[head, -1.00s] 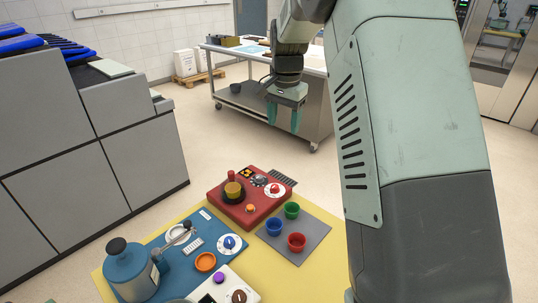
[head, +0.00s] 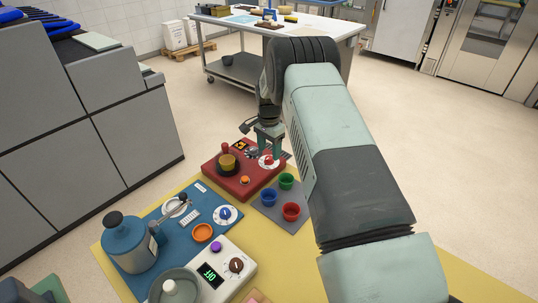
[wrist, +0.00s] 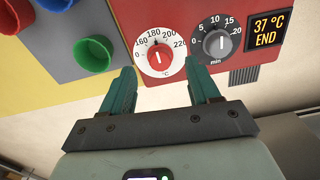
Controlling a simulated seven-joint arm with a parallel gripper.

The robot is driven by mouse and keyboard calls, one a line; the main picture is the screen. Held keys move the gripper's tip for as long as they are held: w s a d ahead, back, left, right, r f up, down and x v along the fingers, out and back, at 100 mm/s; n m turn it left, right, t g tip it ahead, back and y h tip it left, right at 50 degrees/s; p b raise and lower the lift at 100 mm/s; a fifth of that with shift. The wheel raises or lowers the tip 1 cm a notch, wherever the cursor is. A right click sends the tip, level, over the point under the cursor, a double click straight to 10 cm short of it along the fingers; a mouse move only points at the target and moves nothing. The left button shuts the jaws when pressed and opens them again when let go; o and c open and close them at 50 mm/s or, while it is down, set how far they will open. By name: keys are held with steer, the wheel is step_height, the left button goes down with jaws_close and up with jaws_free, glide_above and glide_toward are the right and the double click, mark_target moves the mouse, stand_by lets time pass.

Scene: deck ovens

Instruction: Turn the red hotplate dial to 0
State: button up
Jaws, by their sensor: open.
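The red hotplate dial (wrist: 158,57) is a red knob on a white round scale, on the red hotplate unit (wrist: 120,12). Its white mark points up in the wrist view, near 180; the 0 is at the scale's left. My gripper (wrist: 161,74) is open and empty, with one green finger on each side below the dial. The fingers appear apart from the knob. In the head view, my gripper (head: 271,156) is over the right part of the hotplate unit (head: 215,165), and the dial (head: 267,161) is partly hidden by the fingers.
A grey timer dial (wrist: 215,43) and a display reading 37 °C END (wrist: 268,29) sit beside the red dial. A grey mat (head: 298,222) with green, blue and red cups is close by. A blue unit (head: 180,232) stands nearer on the yellow surface.

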mark_target(269, 159)
steer(key=shift+f, duration=1.5)
steer(key=shift+c, duration=0.2)
steer(key=c, duration=1)
